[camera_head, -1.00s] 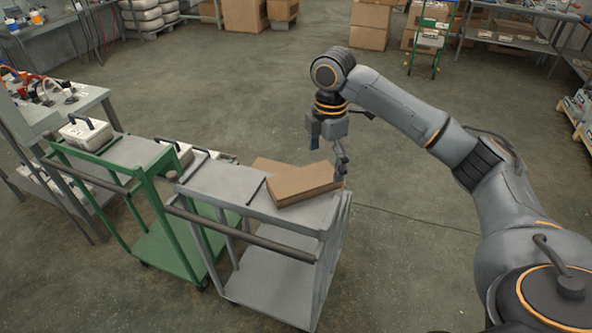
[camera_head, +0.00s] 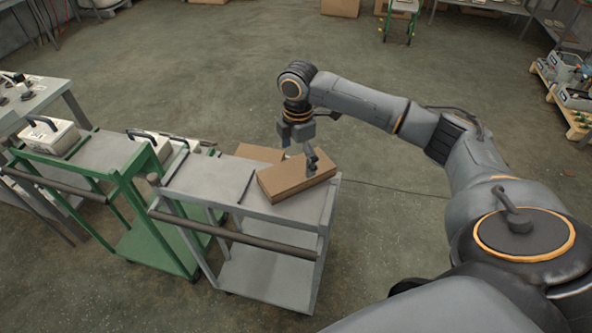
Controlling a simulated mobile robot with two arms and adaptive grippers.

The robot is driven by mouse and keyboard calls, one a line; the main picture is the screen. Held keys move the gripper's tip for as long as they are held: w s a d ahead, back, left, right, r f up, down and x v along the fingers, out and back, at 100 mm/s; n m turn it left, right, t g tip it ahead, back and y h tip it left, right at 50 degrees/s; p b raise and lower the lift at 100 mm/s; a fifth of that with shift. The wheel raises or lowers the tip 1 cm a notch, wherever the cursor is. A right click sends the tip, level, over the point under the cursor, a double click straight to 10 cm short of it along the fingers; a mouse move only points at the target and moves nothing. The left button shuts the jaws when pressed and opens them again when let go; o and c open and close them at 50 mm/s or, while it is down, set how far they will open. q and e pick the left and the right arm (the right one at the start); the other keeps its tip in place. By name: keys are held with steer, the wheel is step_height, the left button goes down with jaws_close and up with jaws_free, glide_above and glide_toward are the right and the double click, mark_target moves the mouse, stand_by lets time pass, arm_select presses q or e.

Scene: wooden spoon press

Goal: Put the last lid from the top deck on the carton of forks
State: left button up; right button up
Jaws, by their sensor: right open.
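A flat brown cardboard piece, which looks like the lid (camera_head: 292,181), lies at a slant on the right part of the top deck of the grey cart (camera_head: 205,180). A second brown cardboard piece (camera_head: 259,153) shows behind it, mostly hidden; I cannot tell whether it is the carton of forks, and no forks show. My right gripper (camera_head: 298,155) is open and points down at the lid's far edge. One finger overlaps the lid's right end in the picture; I cannot tell whether it touches. My left gripper is out of view.
A green cart (camera_head: 105,155) with white handled cases (camera_head: 48,137) stands close on the left of the grey cart. A workbench (camera_head: 30,100) is at the far left. The floor behind and right of the grey cart is clear.

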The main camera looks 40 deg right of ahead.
mark_target(297, 169)
step_height(297, 169, down, 5)
steer(key=shift+w+a+f+p, duration=0.1)
steer(key=shift+p, duration=0.55)
steer(key=shift+c, duration=0.4)
steer(key=c, duration=0.8)
